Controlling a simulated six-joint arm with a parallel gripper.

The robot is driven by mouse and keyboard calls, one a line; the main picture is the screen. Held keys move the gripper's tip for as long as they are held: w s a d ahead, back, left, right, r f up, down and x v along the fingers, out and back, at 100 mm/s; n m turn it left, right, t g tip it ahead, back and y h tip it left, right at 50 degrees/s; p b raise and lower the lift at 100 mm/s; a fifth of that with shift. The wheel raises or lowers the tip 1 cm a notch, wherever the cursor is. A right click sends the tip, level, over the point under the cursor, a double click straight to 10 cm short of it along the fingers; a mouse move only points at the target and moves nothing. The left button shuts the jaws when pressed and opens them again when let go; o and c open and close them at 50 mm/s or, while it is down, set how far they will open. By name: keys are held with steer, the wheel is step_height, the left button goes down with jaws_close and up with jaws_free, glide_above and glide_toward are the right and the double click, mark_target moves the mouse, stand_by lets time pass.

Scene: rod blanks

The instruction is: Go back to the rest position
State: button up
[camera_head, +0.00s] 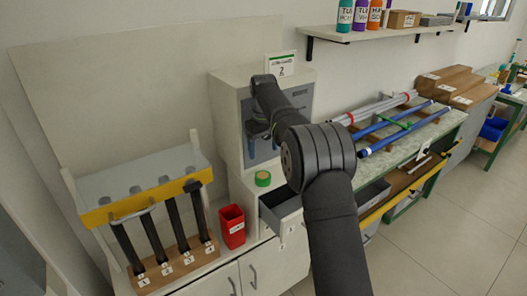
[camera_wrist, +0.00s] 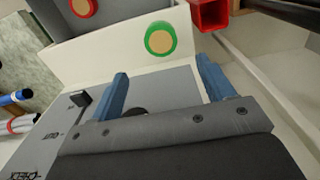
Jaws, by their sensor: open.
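My gripper (camera_wrist: 166,84) is open in the wrist view, its two blue fingers apart with nothing between them. In the head view my dark arm reaches up from the bottom, and the gripper (camera_head: 262,140) is in front of the grey panel of a white machine (camera_head: 228,112), partly hidden by my wrist. Several dark rods stand in a rack (camera_head: 112,212) with a yellow bar and a numbered wooden base at the left. Blue rods (camera_head: 378,150) and grey rods (camera_head: 372,110) lie on supports on the bench at the right.
An open drawer (camera_head: 284,207) juts out beside my arm. A wall shelf (camera_head: 385,29) with bottles and boxes hangs above. The floor at the right is clear.

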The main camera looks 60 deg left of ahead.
mark_target(264, 176)
step_height(264, 176, down, 12)
steer(key=shift+r, duration=1.65)
